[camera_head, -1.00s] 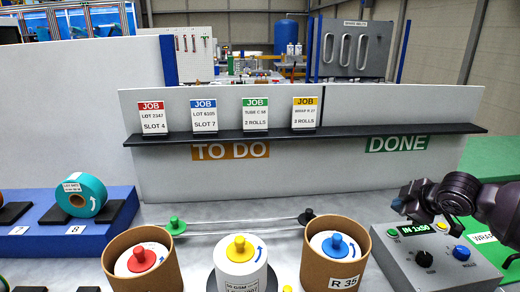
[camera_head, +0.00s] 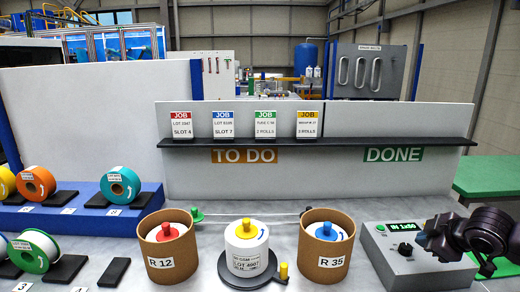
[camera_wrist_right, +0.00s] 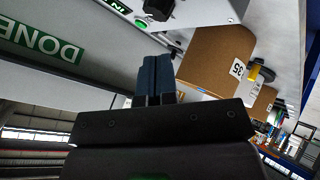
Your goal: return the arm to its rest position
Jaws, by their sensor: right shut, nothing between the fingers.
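My right gripper (camera_head: 428,238) is in front of the right part of the grey control box (camera_head: 385,262) in the head view and hides part of it. Its dark blue fingers (camera_wrist_right: 155,80) are together in the right wrist view, with nothing between them. The box shows a green-lit display (camera_head: 402,226) and a black knob (camera_head: 405,250). The right forearm comes in from the right edge. My left gripper is in neither view.
Brown drums R 12 (camera_head: 164,246) and R 35 (camera_head: 326,252) flank a white roll (camera_head: 246,250). A shelf (camera_head: 300,144) carries several job cards. Coloured rolls sit on a blue rack (camera_head: 92,218) at left. A green table (camera_head: 495,180) is at right.

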